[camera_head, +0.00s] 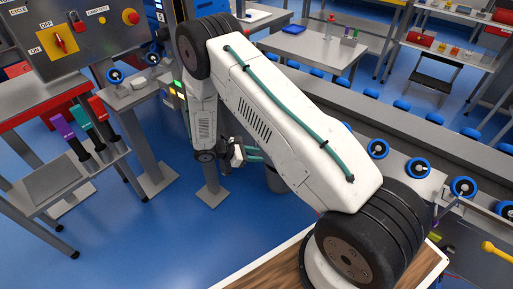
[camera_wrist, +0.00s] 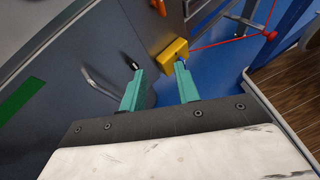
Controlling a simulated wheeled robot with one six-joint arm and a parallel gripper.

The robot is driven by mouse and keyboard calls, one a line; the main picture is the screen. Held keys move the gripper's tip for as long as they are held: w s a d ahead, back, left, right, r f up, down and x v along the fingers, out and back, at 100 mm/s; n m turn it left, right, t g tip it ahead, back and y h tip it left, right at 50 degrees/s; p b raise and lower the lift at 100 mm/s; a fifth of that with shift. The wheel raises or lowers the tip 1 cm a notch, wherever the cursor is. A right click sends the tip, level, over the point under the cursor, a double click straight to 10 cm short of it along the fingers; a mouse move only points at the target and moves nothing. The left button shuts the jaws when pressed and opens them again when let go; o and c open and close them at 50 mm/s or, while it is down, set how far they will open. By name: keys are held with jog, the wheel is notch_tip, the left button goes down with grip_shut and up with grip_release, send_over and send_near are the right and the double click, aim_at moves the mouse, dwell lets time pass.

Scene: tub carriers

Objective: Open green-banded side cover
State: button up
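The grey side cover with a green band (camera_wrist: 20,104) fills the left of the wrist view. A curved metal bar handle (camera_wrist: 102,84) stands out from its grey face. My gripper (camera_wrist: 157,66) has two teal fingers spread apart with nothing between them. The handle lies just left of the left finger, apart from it as far as I can tell. A yellow block (camera_wrist: 174,52) sits beyond the right fingertip; I cannot tell whether they touch. In the head view my gripper (camera_head: 259,156) is small and partly hidden behind my arm. I cannot make out the cover there.
A red cord with a red knob (camera_wrist: 271,36) crosses beyond the fingers. A wood-topped surface (camera_wrist: 292,88) is at the right. In the head view a control panel (camera_head: 88,40) and a rack with coloured handles (camera_head: 75,160) stand left. A conveyor with blue rollers (camera_head: 376,149) runs right.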

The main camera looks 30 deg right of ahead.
jog(key=w+f+n+t+h, duration=0.1)
jog(key=w+f+n+t, duration=0.45)
jog(key=w, duration=0.35)
jog(key=shift+g, duration=0.25)
jog(key=x, duration=0.8)
jog(key=shift+w+f, duration=0.15)
jog(key=shift+w, duration=0.05)
grip_shut()
